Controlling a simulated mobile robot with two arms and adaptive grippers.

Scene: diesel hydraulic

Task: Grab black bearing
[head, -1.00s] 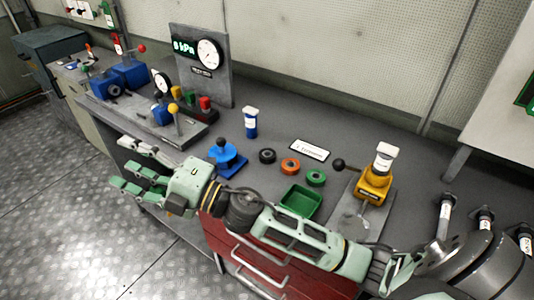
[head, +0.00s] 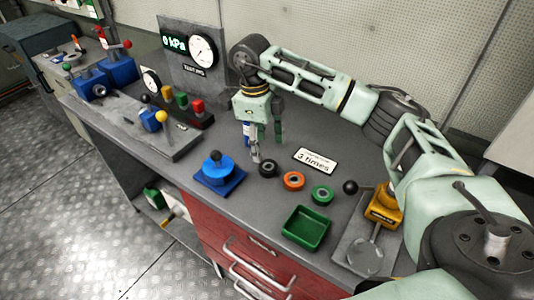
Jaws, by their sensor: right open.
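The black bearing (head: 269,168) is a small dark ring lying flat on the grey bench, at the left end of a row with an orange ring (head: 293,181) and a green ring (head: 322,194). My right gripper (head: 262,152) points down above and just behind the black bearing, a little to its left in the picture. Its fingers are apart, with nothing visibly held. The blue-and-white bottle (head: 246,130) is partly hidden behind the gripper. My left gripper is not in view.
A blue fixture (head: 218,172) stands left of the rings. A green tray (head: 306,228) and a yellow press (head: 384,208) stand to the right. A white label (head: 315,160) lies behind the rings. A gauge panel (head: 193,60) stands at the back left.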

